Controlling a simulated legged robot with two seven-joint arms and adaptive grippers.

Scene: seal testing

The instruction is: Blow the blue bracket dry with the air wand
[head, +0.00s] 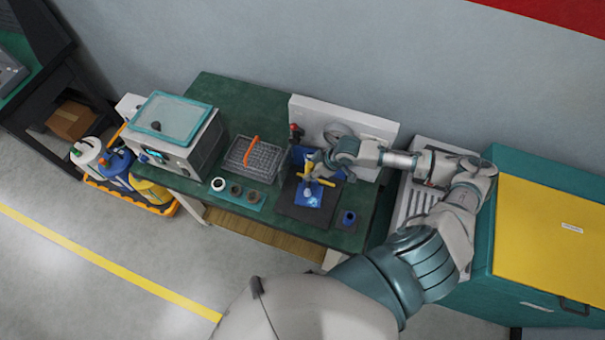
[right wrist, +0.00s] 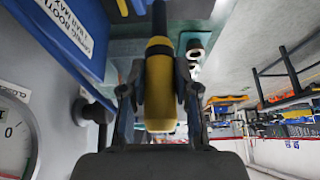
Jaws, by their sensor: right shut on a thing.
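The blue bracket (head: 308,196) lies on a dark mat (head: 298,211) at the front of the green bench, with a pale bright patch on it. My right gripper (head: 321,168) is just above and behind it in the head view. It is shut on the yellow air wand (head: 325,182), which partly covers the bracket's far side. In the right wrist view the wand's yellow and dark body (right wrist: 160,85) sits between the two fingers (right wrist: 160,105). The bracket cannot be made out there. The left gripper is not in view.
A white panel with a gauge (head: 379,128) stands behind the mat. A blue sign (right wrist: 70,30) shows in the wrist view. Left of the mat are a grey rack (head: 262,165) and small round parts (head: 236,190). A small blue cup (head: 348,218) stands right of the mat.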

